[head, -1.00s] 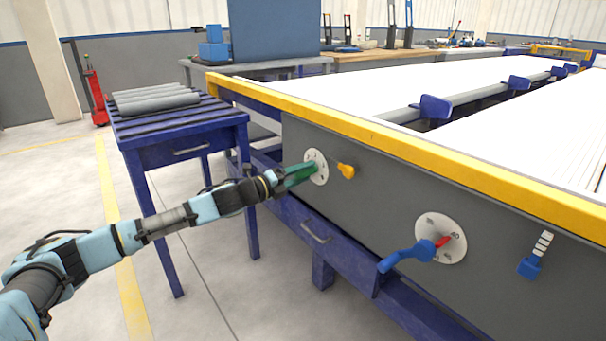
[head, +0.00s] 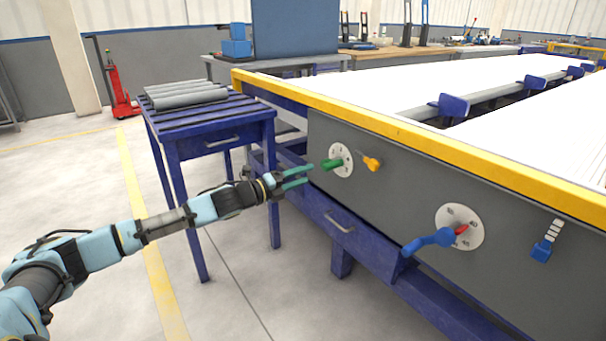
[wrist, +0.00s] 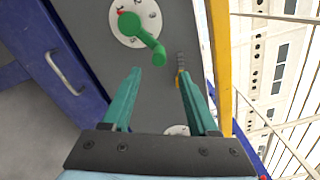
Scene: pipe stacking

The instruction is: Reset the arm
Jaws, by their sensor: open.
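My gripper (head: 297,178) is open and empty, with two green fingers spread apart. It also shows in the wrist view (wrist: 156,95). My arm stretches out from the lower left. A green handle (head: 332,164) on a round white dial (head: 342,153) is on the grey panel, just beyond the fingertips and apart from them. In the wrist view the green handle (wrist: 143,38) lies ahead of the fingers, with its free end pointing down and right.
The grey panel (head: 385,205) also carries a yellow knob (head: 371,163), a blue lever (head: 428,241) and a blue switch (head: 543,250). A blue slatted table (head: 215,128) holding grey pipes (head: 186,95) stands left of the panel. Open floor (head: 90,190) lies left of it.

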